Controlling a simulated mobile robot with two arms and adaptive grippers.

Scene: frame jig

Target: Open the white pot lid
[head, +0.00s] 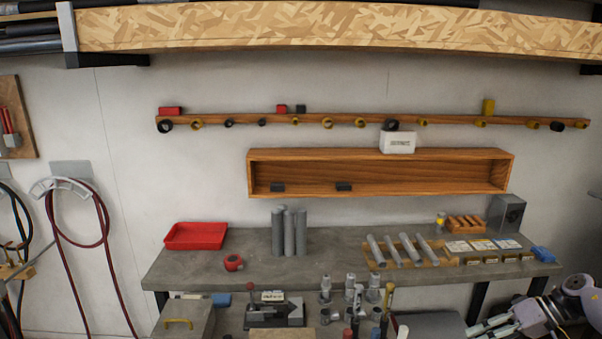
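I see no white pot or pot lid that I can make out in the head view. My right gripper (482,325) is at the bottom right, in front of the grey workbench (345,268). It points left, is partly cut off by the lower edge, and I cannot tell whether its fingers are apart. No held object shows. My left gripper is out of view.
A white labelled box (397,143) sits on the wooden wall shelf (380,190). A red tray (196,236), grey cylinders (289,232) and a wooden rack with rods (408,249) stand on the bench. Fixtures and bottles crowd the lower front (275,312).

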